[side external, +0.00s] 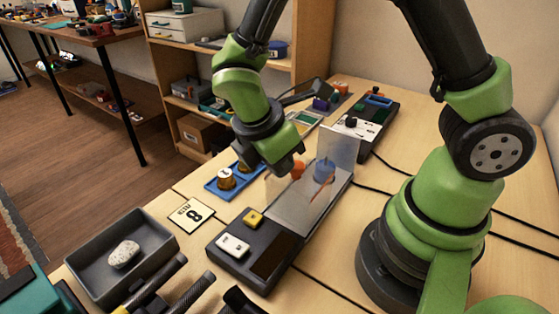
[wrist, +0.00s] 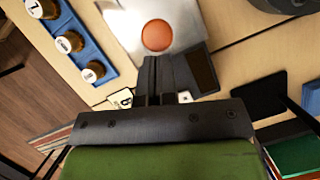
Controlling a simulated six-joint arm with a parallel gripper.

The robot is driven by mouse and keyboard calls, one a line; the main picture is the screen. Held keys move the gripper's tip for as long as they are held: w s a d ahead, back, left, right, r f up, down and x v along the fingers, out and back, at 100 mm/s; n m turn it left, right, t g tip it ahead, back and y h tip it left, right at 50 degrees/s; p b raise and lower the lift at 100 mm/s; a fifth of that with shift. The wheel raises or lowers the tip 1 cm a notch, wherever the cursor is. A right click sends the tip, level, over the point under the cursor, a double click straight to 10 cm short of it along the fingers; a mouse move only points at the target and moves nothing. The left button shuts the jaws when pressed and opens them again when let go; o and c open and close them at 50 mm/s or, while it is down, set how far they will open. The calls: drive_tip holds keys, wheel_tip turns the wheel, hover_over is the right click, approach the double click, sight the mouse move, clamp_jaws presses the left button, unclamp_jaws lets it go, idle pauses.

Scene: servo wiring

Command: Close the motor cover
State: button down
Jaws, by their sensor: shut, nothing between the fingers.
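A dark motor unit (side external: 255,250) with a grey plate (side external: 285,212) lies on the table. A clear, hazy panel (side external: 340,143) stands upright at its far end; it looks like the motor cover, raised. A blue round part (side external: 324,170) and a thin orange piece (side external: 320,188) show by it. A round orange knob (side external: 298,169) is close to my gripper (side external: 284,172); I cannot tell what it is fixed to. In the wrist view the orange knob (wrist: 157,35) is just beyond the tips of my gripper (wrist: 159,60). The fingers are together and empty, apart from it in that view.
A blue tray with several numbered knobs (side external: 226,179) lies left of the unit, close by. Another device (side external: 363,125) stands behind, with cables at right.

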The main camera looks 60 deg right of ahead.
drive_tip(key=d, duration=1.2)
drive_tip(key=shift+a, duration=0.1)
drive_tip(key=a, duration=0.2)
drive_tip(key=w+a, duration=0.1)
drive_tip(key=shift+w+a, duration=0.15)
drive_tip(key=shift+a, duration=0.2)
drive_tip(key=v, duration=1)
drive_tip(key=s+a+r+m+t+y, duration=0.1)
drive_tip(key=s+r+m+t+y, duration=0.2)
drive_tip(key=m, duration=0.6)
drive_tip(key=s+a+r+m+t+y, duration=0.2)
drive_tip(key=s+r+m+t, duration=0.3)
drive_tip(key=s+m, duration=0.3)
drive_tip(key=shift+s+r+m+t+y, duration=0.35)
drive_tip(key=shift+m+y, duration=0.25)
drive_tip(key=shift+m, duration=0.1)
